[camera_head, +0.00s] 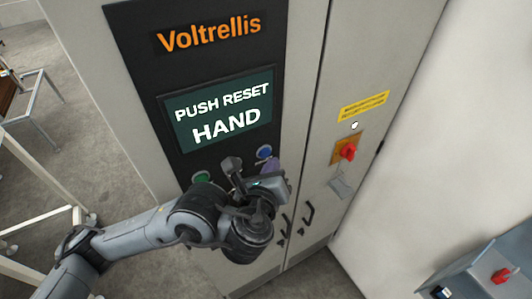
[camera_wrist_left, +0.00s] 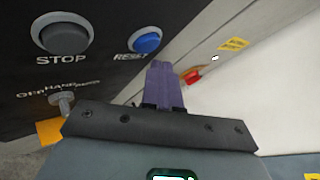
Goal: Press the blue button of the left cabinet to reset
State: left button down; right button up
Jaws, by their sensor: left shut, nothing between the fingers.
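The blue button (camera_head: 264,152) is on the black panel of the left cabinet (camera_head: 75,35), below the screen reading "PUSH RESET HAND". In the left wrist view, the blue button (camera_wrist_left: 146,40) is round and labelled RESET. My left gripper (camera_head: 271,165) is just below it in the head view, with its purple fingers shut and empty. In the left wrist view, the fingers (camera_wrist_left: 160,66) point up, with their tip below and right of the button. A gap shows there between tip and button. My right gripper is in neither view.
A grey STOP button (camera_wrist_left: 62,33) and a selector switch (camera_wrist_left: 62,103) share the panel. A green button (camera_head: 201,177) is left of my gripper. A red rotary switch (camera_head: 348,151) is on the right-hand door. Black door handles (camera_head: 307,214) stick out below.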

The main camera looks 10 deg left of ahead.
pick_arm(q)
jog(key=shift+w+a+b, duration=0.35)
jog(key=shift+w+a, duration=0.25)
jog(key=shift+w, duration=0.05)
dwell(1.2)
jog(key=shift+s+d, duration=0.15)
jog(key=shift+s+d+p, duration=0.35)
jog(key=shift+s+d, duration=0.05)
jog(key=shift+s, duration=0.05)
dwell(0.5)
jog(key=shift+s+d+p, duration=0.75)
jog(key=shift+s+d, duration=1)
jog(key=shift+s, duration=0.1)
